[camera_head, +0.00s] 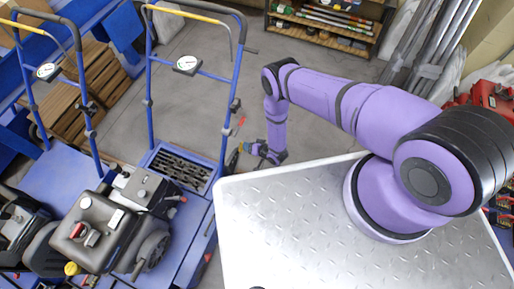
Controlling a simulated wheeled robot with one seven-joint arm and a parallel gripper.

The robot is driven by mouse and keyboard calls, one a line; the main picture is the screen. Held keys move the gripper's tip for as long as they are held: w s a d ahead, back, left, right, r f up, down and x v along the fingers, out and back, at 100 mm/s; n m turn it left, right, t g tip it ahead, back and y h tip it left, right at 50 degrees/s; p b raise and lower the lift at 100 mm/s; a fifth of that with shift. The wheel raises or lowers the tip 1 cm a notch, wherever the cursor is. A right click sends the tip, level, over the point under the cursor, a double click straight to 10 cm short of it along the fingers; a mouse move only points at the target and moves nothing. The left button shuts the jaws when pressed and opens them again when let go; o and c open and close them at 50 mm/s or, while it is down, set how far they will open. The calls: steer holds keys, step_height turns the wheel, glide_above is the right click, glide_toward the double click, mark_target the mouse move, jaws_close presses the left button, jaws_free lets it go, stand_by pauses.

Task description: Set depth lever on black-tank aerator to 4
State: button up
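Two blue-framed aerators stand side by side at the left. The nearer aerator (182,160) carries an engine with a dark grey-black tank (92,232). A round white dial (187,64) sits on its handle frame. My purple arm reaches over to its right side. My gripper (246,148) is small in view, beside the right edge of this aerator, close to a thin dark lever-like part (233,161). A small red piece (241,121) shows just beyond it. I cannot tell whether the gripper touches the lever or how its fingers stand. Scale numbers are too small to read.
The second aerator (47,178) stands at far left with its own dial (47,71). A silver tread-plate surface (300,225) fills the lower right. Grey floor (215,100) is open beyond the gripper. A shelf (322,22) stands at the back, with metal pipes (432,50) to its right.

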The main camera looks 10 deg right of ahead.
steer(key=shift+v, duration=2.65)
steer(key=shift+a+r, duration=0.15)
steer(key=c, duration=0.5)
steer(key=shift+a+r+n, duration=0.2)
steer(key=shift+a+n, duration=0.1)
steer(key=shift+n, duration=0.3)
steer(key=c, duration=0.4)
steer(key=a+r+n, duration=0.1)
steer(key=n, duration=0.1)
steer(key=a+r+n+g+h, duration=0.1)
steer(key=n, duration=0.1)
steer(key=s+a+r+n+g+h, duration=0.1)
steer(key=shift+a+r+n, duration=0.15)
steer(key=shift+a+n, duration=0.1)
steer(key=shift+n, duration=0.15)
jaws_close()
steer(key=n+g+h, duration=0.2)
steer(key=n+h, duration=0.1)
steer(key=n, duration=0.3)
glide_toward(240, 148)
steer(key=x, duration=0.5)
steer(key=shift+s+a+f, duration=0.1)
steer(key=shift+a+f, duration=0.2)
steer(key=shift+w+d+f, duration=0.1)
steer(key=shift+w+f, duration=0.25)
steer(key=shift+w, duration=0.05)
